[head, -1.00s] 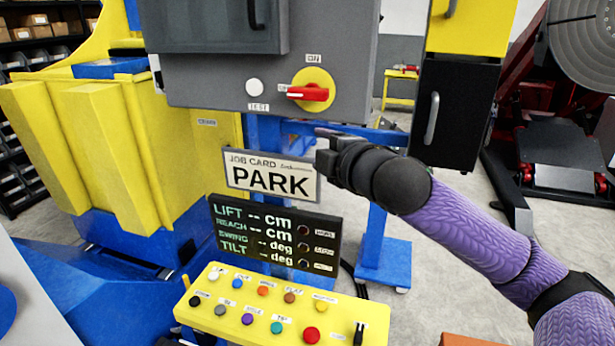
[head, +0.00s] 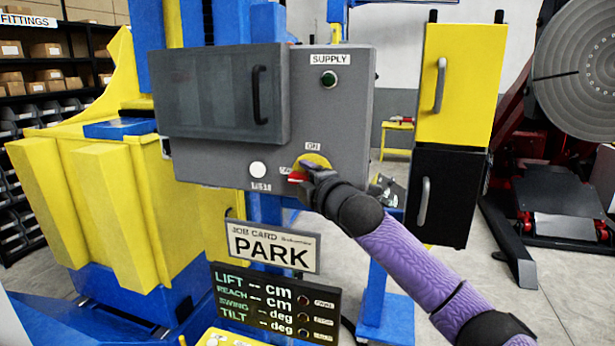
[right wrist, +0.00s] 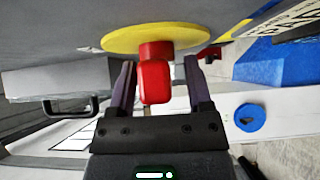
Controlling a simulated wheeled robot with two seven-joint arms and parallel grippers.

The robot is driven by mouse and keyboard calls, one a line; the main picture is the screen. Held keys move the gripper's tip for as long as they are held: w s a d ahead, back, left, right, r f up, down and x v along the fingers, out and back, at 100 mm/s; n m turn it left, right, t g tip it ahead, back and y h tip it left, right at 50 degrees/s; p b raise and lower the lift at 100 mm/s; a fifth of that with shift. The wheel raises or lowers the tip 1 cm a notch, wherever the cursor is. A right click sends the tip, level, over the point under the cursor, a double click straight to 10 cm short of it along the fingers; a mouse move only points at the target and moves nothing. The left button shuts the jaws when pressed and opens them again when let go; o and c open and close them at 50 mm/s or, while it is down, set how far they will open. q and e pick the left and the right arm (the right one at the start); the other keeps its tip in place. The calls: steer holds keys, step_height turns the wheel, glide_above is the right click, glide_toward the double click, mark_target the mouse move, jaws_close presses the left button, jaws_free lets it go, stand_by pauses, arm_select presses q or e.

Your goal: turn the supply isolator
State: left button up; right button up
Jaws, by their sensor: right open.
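The supply isolator is a red handle (head: 297,177) on a yellow round plate (head: 318,162), low on the front of the grey cabinet. Its ON label is above the plate. In the head view my right gripper (head: 306,174) is at the handle and hides part of it. In the right wrist view the red handle (right wrist: 154,80) stands between the two open fingers of my right gripper (right wrist: 156,88), with a gap showing on each side. The yellow plate (right wrist: 165,38) lies just beyond the fingertips. My left gripper is not in view.
The grey cabinet (head: 345,112) has a SUPPLY lamp (head: 329,79), dark green, and a white button (head: 257,169). A PARK job card (head: 272,247) and a readout panel (head: 275,305) with dashes are below. A yellow and black locker (head: 455,90) stands to the right.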

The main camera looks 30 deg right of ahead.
steer(key=shift+a, duration=0.1)
jaws_close()
